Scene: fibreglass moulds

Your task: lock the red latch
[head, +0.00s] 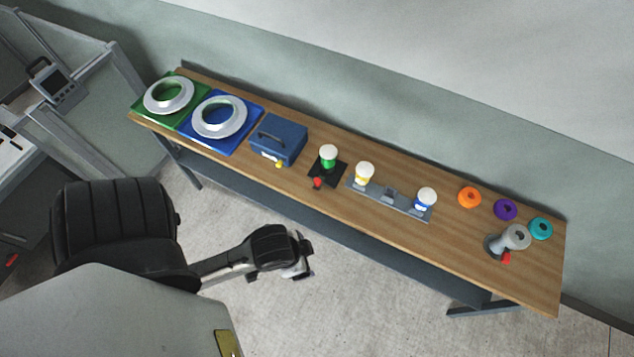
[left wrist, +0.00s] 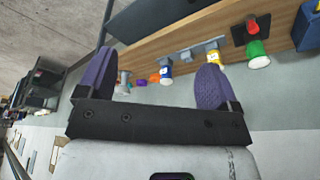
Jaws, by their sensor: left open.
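A small red piece (head: 317,183) sits at the front edge of a black plate (head: 338,172), by a green cylinder with a white top (head: 328,156). The red piece also shows on the black plate in the left wrist view (left wrist: 252,22). A second red piece (head: 506,257) is at the foot of a grey fixture (head: 516,237) at the table's right end. I cannot tell which is the latch or how either is set. My left gripper (head: 301,262) is in front of the table, apart from both; its purple-padded fingers are open and empty (left wrist: 155,82). My right gripper is not seen.
The long wooden table (head: 455,235) bears green and blue trays with white rings, a blue box (head: 278,139), a grey rail (head: 390,196) with yellow-and-white and blue-and-white pieces, and orange, purple and teal rings. Open floor lies before the table; a wall stands behind.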

